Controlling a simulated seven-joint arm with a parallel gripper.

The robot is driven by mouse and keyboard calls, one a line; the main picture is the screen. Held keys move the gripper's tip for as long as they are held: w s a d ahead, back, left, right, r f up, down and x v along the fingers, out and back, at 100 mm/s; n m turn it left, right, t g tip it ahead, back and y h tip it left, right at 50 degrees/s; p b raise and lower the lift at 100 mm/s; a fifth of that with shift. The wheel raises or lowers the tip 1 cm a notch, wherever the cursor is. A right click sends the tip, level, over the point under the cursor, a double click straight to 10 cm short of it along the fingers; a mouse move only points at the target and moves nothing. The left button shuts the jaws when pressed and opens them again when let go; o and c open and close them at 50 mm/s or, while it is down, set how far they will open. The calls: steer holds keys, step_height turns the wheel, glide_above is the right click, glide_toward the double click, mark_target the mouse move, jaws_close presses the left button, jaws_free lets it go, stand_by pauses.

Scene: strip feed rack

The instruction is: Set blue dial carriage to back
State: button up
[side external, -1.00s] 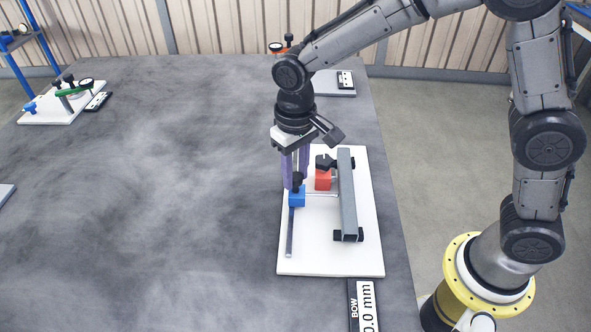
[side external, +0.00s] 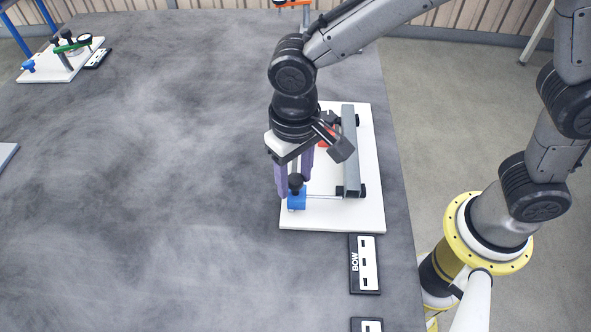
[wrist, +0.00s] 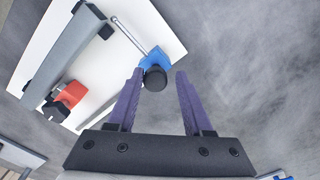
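The blue dial carriage (side external: 297,201), a small blue block with a black knob (side external: 296,181) on top, sits near the close end of the white board (side external: 330,217). A thin metal rod (side external: 324,197) runs beside it toward the grey beam (side external: 350,150). My gripper (side external: 296,188) points down at the carriage, fingers apart on either side of the knob. In the wrist view, the knob (wrist: 155,79) lies between the open purple fingertips (wrist: 159,73), with a gap on the right and little or none on the left. The carriage (wrist: 157,58) shows beyond it.
A red block (side external: 326,137) sits farther back beside the grey beam, partly hidden by my gripper. A black-framed BOW display (side external: 365,264) lies in front of the board. Another white fixture board (side external: 60,60) stands far left.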

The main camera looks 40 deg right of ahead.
steer(key=shift+o, duration=1.2)
steer(key=shift+w+d, duration=0.1)
step_height(320, 180, up, 14)
steer(key=shift+f, duration=0.1)
